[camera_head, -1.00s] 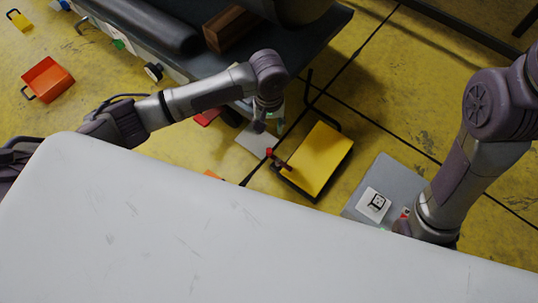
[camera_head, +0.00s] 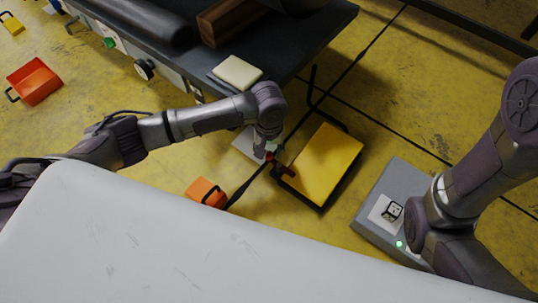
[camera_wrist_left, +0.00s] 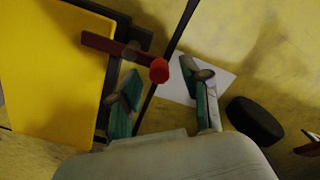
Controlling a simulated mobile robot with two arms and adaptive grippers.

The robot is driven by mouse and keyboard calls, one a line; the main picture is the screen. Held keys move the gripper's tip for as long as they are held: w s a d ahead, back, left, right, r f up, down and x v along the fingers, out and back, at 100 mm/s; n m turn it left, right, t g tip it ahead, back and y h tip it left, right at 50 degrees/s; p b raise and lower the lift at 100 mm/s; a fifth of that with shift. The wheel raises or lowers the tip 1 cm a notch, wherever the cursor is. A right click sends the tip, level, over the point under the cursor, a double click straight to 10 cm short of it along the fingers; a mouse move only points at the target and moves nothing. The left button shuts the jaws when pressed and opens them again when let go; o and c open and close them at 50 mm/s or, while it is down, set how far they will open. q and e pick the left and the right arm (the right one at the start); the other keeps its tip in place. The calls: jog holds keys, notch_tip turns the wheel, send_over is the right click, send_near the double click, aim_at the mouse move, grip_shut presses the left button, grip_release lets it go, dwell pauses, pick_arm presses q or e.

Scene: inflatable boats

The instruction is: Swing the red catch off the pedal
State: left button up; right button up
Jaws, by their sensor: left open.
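The yellow pedal (camera_head: 325,163) lies on the floor in a dark frame; it also fills the left of the left wrist view (camera_wrist_left: 50,75). The red catch (camera_head: 284,168) sits at its left edge. In the wrist view the catch is a red bar (camera_wrist_left: 105,46) lying over the pedal's edge, ending in a round red knob (camera_wrist_left: 159,70). My left gripper (camera_head: 270,153) is at the knob, fingers downward. In the wrist view its teal-padded fingers (camera_wrist_left: 160,92) are apart, with the knob between their tips; contact cannot be told. My right gripper is hidden.
A dark bench (camera_head: 310,45) with a cream block (camera_head: 237,72) stands behind my left arm. A grey box (camera_head: 370,222) with a green light lies near my right arm. Orange bins (camera_head: 206,192) and a black cable (camera_head: 252,180) are on the yellow floor. A white surface (camera_head: 180,245) fills the front.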

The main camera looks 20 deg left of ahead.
pick_arm(q)
jog(key=shift+f, duration=0.25)
